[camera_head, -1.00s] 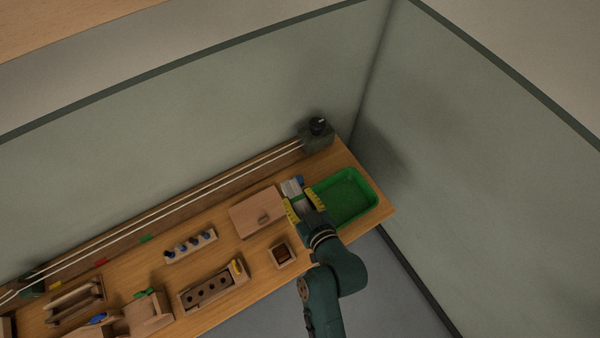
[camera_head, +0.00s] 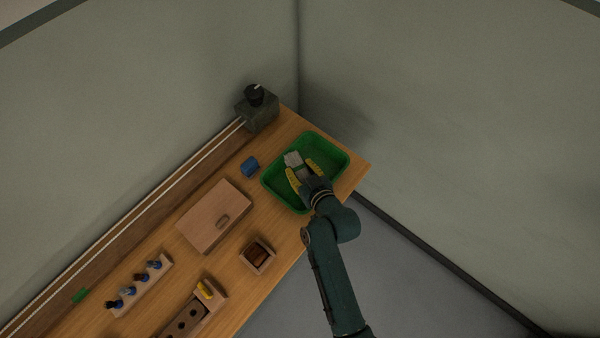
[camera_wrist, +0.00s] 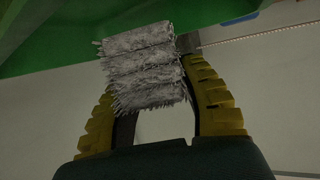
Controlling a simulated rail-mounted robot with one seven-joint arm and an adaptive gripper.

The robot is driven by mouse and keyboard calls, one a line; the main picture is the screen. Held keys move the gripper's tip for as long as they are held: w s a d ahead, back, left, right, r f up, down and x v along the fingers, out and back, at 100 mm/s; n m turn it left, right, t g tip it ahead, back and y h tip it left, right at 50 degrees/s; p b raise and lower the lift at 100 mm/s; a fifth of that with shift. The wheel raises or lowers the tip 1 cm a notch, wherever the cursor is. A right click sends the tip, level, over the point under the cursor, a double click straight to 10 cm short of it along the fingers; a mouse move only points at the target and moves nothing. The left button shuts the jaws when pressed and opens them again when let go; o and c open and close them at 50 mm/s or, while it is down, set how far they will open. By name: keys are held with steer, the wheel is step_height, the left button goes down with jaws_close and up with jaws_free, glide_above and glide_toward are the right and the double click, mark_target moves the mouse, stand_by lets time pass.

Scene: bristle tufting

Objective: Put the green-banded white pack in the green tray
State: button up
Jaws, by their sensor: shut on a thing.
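The white pack (camera_head: 293,158) is between the yellow fingers of my gripper (camera_head: 303,171), which is shut on it. In the wrist view the pack (camera_wrist: 143,65) shows as greyish-white bristle bundles side by side, sticking out past the fingers. Its green band cannot be made out now. The green tray (camera_head: 333,150) is at the right end of the bench, and the gripper and pack are over its inside. Whether the pack touches the tray floor I cannot tell. Green of the tray (camera_wrist: 60,40) fills the upper left of the wrist view.
A blue cylinder (camera_head: 250,167) stands just left of the tray. A flat wooden box (camera_head: 213,216) and a small open wooden box (camera_head: 257,254) lie further left. A dark motor-like block (camera_head: 257,106) with a knob is at the back. Walls enclose the corner behind.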

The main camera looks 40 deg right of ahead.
mark_target(300, 174)
steer(key=shift+f+b, duration=0.65)
steer(key=shift+f, duration=1.05)
steer(key=shift+f, duration=0.15)
steer(key=o, duration=1.1)
